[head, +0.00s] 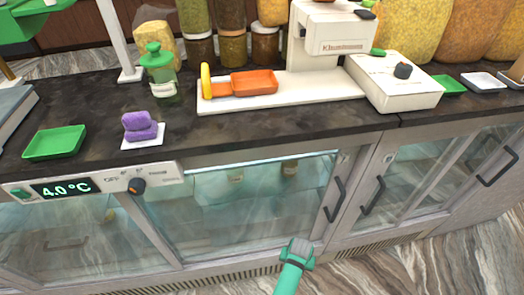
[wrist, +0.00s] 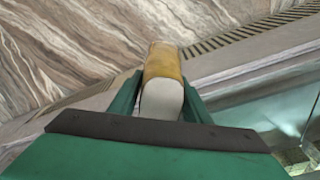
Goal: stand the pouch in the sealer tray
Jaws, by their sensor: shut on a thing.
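My gripper (wrist: 158,98) is shut on a yellow and white object, which looks like the pouch (wrist: 163,65). Its white end is nearest the palm and its yellow part points away, between the green fingers. Its far side is hidden. In the head view, a teal part of my arm shows at the bottom, in front of the counter's glass front; the pouch cannot be made out there. An orange tray (head: 262,80) sits on the white base of the sealer machine (head: 300,95), apart from my gripper. A yellow upright piece (head: 206,80) stands at its left.
A green soap-like dispenser (head: 158,75), purple blocks (head: 140,127) on a white card and a green tray (head: 55,143) stand on the counter's left. A white box with a knob (head: 395,82) is right of the sealer. Jars line the back. Door handles (head: 334,200) protrude below.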

